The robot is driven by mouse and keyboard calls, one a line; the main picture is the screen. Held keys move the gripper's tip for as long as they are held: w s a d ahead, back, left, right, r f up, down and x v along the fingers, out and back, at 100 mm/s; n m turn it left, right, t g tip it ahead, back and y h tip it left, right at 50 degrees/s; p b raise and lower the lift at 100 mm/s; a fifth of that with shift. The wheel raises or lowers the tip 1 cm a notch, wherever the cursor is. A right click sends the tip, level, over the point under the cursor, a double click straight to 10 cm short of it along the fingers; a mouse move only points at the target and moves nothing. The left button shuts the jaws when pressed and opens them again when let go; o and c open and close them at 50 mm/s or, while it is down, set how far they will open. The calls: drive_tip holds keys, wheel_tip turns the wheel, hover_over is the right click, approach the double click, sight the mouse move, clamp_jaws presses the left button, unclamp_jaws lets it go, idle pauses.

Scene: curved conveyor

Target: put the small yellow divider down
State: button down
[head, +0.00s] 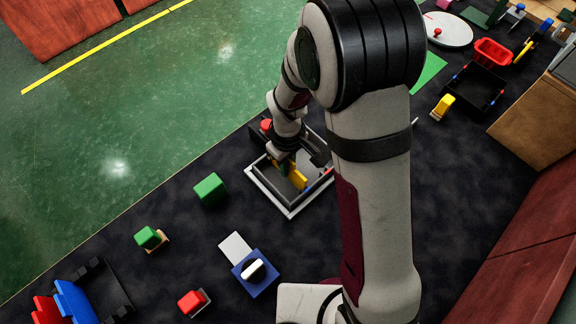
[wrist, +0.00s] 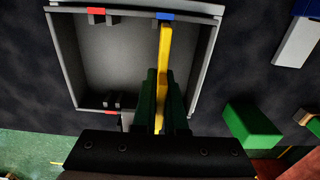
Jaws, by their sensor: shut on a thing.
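The small yellow divider (head: 298,178) is a thin upright plate. My gripper (head: 287,166) is shut on it with green fingers, over the grey open tray (head: 289,213). In the wrist view the divider (wrist: 165,58) runs away from my gripper (wrist: 160,85), and its far end lines up with a blue mark (wrist: 165,16) on the tray's far wall. Red marks (wrist: 96,11) sit to the left, with small dark slot posts. I cannot tell whether the divider touches the tray floor.
A green block (head: 210,189) stands left of the tray. A blue block with a white top (head: 254,272) and a red block (head: 192,302) lie nearer. A black tray (head: 474,90) and a yellow block (head: 443,106) are at the right.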

drive_tip(key=shift+f, duration=0.2)
drive_tip(key=c, duration=1)
unclamp_jaws()
drive_tip(key=shift+o, duration=0.2)
wheel_tip(320, 180, up, 12)
drive_tip(key=shift+d+r, duration=0.1)
drive_tip(key=shift+r, duration=0.05)
drive_tip(key=s+d+r+m+y, duration=0.1)
drive_tip(key=s+d+r+m, duration=0.2)
drive_tip(key=s+m, duration=0.4)
drive_tip(key=s+d+r+m, duration=0.3)
drive_tip(key=s+d+m, duration=0.2)
drive_tip(key=s, duration=0.7)
drive_tip(key=m, duration=0.2)
drive_tip(key=shift+s+r+m+y, duration=0.2)
drive_tip(key=shift+m+y, duration=0.1)
drive_tip(key=shift+y, duration=0.1)
